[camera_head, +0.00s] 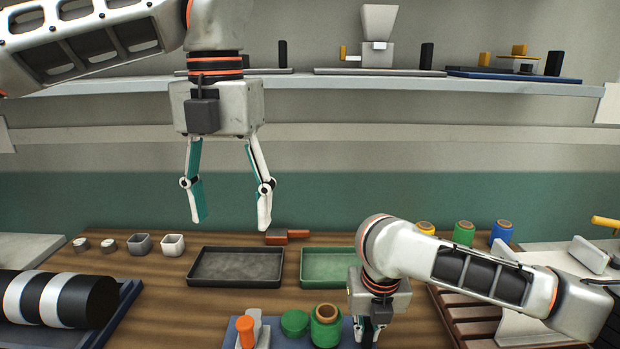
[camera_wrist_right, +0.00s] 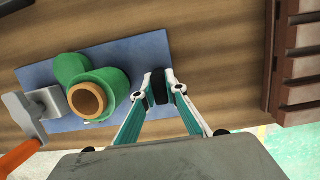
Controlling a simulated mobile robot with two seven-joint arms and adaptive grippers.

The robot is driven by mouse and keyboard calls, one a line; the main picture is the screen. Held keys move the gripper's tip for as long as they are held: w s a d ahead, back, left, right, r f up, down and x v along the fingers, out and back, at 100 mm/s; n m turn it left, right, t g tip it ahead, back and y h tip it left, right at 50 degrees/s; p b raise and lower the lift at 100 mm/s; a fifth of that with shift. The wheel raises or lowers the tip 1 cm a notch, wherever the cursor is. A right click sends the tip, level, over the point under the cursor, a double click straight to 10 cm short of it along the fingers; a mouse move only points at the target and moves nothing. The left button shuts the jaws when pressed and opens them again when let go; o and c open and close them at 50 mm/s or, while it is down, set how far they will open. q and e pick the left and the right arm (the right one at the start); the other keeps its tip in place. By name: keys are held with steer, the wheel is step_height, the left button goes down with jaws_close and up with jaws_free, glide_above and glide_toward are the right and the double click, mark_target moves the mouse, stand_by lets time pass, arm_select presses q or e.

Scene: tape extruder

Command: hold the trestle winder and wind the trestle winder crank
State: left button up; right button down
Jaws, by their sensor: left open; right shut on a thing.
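The trestle winder is at the bottom of the head view, its blue base bare in the wrist view (camera_wrist_right: 130,58). It carries a green spool with a tan core (camera_head: 326,325), a green disc (camera_head: 295,322) and a pale bracket with an orange crank handle (camera_head: 246,333) at its left. A black upright grip (camera_wrist_right: 159,90) stands at its right end. My right gripper (camera_wrist_right: 160,82) is shut on that grip; its fingertips are partly hidden in the head view. My left gripper (camera_head: 231,222) is open and empty, pointing down, high above the table and apart from the winder.
A black tray (camera_head: 236,281) and a green tray (camera_head: 328,282) lie behind the winder. A black-and-white striped roll (camera_head: 60,299) is at left, a brown slatted rack (camera_head: 470,327) at right. Several machines stand on the wall shelf (camera_head: 330,84).

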arm_select(q)
steer(key=shift+r, duration=0.4)
arm_select(e)
steer(key=c, duration=2)
jaws_free()
steer(key=shift+o, duration=0.2)
arm_select(q)
steer(key=s+r+p, duration=0.2)
steer(key=r+p, duration=0.4)
steer(key=r, duration=0.4)
steer(key=s+r+t+p, duration=0.1)
steer(key=s+r+p, duration=0.1)
steer(key=r+p, duration=0.5)
steer(key=shift+r+t, duration=0.3)
steer(key=shift+r, duration=1.35)
arm_select(e)
steer(key=w+v, duration=0.1)
steer(key=v, duration=1.8)
steer(key=shift+w+r, duration=0.3)
steer(key=shift+r, duration=0.3)
